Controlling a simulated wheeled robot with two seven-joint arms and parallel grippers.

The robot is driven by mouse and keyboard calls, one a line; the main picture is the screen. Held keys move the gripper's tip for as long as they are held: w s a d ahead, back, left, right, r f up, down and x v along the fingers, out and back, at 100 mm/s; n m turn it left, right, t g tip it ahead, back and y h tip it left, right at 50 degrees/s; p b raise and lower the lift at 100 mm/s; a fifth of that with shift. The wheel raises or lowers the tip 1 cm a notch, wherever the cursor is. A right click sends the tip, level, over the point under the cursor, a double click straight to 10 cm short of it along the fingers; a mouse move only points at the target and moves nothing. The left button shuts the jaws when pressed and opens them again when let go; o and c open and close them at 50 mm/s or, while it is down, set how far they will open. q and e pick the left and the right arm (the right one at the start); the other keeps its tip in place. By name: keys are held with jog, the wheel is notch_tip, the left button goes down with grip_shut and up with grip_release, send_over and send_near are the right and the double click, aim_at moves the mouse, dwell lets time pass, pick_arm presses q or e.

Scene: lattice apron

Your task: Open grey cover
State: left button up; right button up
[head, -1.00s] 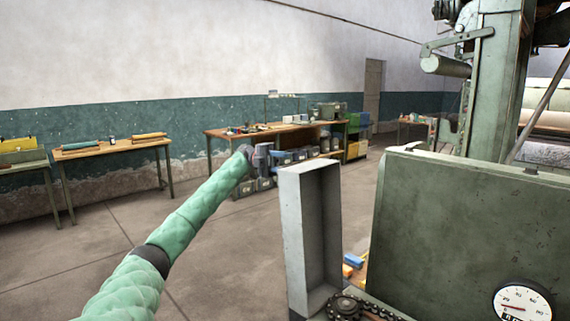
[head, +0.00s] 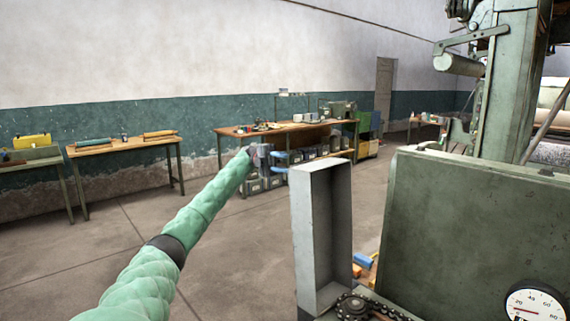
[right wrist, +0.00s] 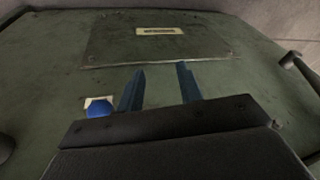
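The grey cover (head: 322,238) is a shallow, open-faced box that stands upright beside the green machine body (head: 470,235). Its hollow side faces right, and a dark chain and sprocket (head: 358,306) lie bare at its foot. My left gripper (head: 286,163) is at the end of the green-sleeved arm, left of the cover's top and apart from it. Its blue fingers look spread, with nothing between them. My right gripper (right wrist: 158,80) shows in the right wrist view, its two blue fingers apart and empty over a green panel (right wrist: 215,75).
A round dial (head: 535,304) sits on the machine at lower right. A blue knob (right wrist: 97,108) is left of my right fingers. Workbenches (head: 122,148) stand along the far wall. The floor (head: 235,245) left of the cover is clear.

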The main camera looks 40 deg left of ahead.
pick_arm(q)
jog(key=shift+w+a+f, duration=0.1)
jog(key=shift+a+f, duration=0.2)
jog(key=shift+a, duration=0.55)
